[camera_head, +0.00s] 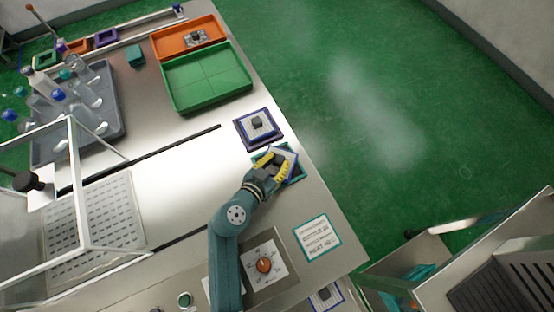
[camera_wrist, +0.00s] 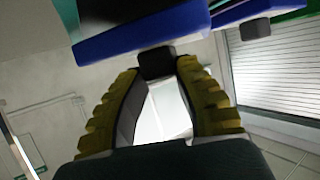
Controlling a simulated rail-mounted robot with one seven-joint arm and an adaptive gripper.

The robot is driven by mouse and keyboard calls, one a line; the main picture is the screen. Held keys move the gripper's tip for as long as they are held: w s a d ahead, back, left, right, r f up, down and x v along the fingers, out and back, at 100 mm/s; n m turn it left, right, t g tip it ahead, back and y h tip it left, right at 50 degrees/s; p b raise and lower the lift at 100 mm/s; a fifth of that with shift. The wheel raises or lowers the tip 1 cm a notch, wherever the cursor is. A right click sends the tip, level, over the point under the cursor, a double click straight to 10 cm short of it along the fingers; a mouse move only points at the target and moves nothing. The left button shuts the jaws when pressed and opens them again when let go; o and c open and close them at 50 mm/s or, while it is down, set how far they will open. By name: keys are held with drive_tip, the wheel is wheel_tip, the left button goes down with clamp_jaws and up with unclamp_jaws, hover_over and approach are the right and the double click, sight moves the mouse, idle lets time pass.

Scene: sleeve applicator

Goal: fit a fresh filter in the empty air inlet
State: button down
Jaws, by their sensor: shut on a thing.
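My gripper (camera_head: 274,163) has yellow fingers and is shut on the dark knob of a blue-edged filter (camera_wrist: 140,38). In the head view this filter (camera_head: 292,158) is over a teal-framed square (camera_head: 301,176) on the bench's right side. It looks turned against that frame; I cannot tell whether it touches it. The fingers hide part of both. Just behind, a second blue-edged filter (camera_head: 249,129) with a dark knob sits in a purple frame (camera_head: 275,144). Another blue-edged piece (camera_head: 326,298) shows at the bottom edge, partly cut off.
An empty green tray (camera_head: 205,80) and an orange tray (camera_head: 180,45) holding a grey piece stand behind. A grey bin of bottles (camera_head: 112,128) and a clear-walled enclosure (camera_head: 78,190) are at left. A dial (camera_head: 264,264) and a card (camera_head: 318,238) are in front.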

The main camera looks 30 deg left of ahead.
drive_tip(key=shift+f+b, duration=0.4)
drive_tip(key=shift+b, duration=0.1)
drive_tip(key=c, duration=0.8)
unclamp_jaws()
drive_tip(key=v, duration=1.2)
